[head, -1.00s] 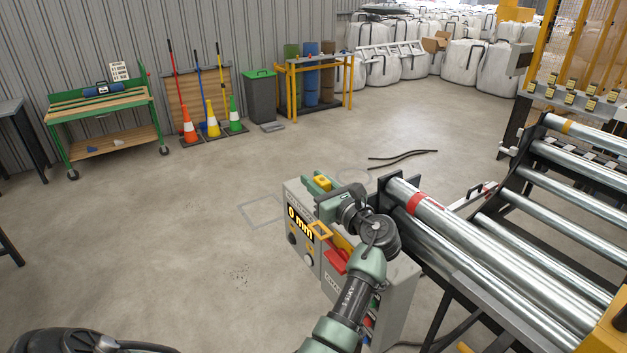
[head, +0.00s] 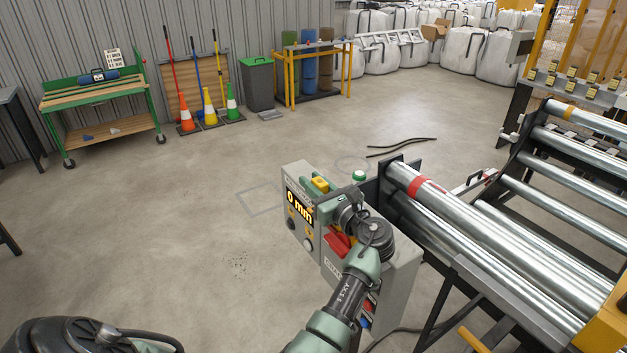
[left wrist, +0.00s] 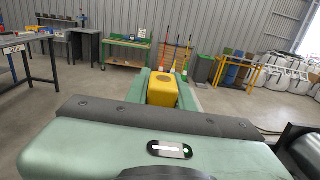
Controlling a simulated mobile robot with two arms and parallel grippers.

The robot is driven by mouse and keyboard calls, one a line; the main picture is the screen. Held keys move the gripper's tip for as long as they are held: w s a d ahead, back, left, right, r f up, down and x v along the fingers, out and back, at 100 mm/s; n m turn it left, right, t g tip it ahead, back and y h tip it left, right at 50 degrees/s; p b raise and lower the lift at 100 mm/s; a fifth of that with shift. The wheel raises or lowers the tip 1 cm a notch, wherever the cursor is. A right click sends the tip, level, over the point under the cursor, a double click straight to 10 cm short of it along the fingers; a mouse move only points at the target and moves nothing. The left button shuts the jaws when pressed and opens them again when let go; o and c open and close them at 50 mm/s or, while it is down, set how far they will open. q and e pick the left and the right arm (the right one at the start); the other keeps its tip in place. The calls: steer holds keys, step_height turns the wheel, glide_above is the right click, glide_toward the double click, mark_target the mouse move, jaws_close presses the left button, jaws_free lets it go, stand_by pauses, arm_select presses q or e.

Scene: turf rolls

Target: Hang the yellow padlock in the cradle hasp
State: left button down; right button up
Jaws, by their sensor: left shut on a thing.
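The yellow padlock (head: 320,184) is held between the green fingers of my left gripper (head: 318,191), at the control box's upper left edge. In the left wrist view the padlock's yellow body (left wrist: 162,90) shows between the two green fingers (left wrist: 163,84); its shackle cannot be made out. In the head view, my wrist and forearm cover part of the control box (head: 392,290). I cannot pick out the hasp; it may be hidden behind my gripper or wrist. My right gripper is not in view.
The box carries a "0 mm" display (head: 299,206), a red part (head: 337,243) and a green-topped button (head: 358,176). Steel rollers (head: 470,245) with a dark end plate stand close on the right. Black cables (head: 400,147) lie on the floor.

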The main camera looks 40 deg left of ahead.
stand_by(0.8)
arm_select(q)
steer(key=shift+p, duration=0.45)
steer(key=shift+p, duration=0.55)
stand_by(0.7)
steer(key=shift+f, duration=0.3)
steer(key=shift+f+b, duration=1.2)
steer(key=shift+f, duration=0.45)
steer(key=shift+s+f, duration=0.1)
steer(key=shift+f, duration=0.1)
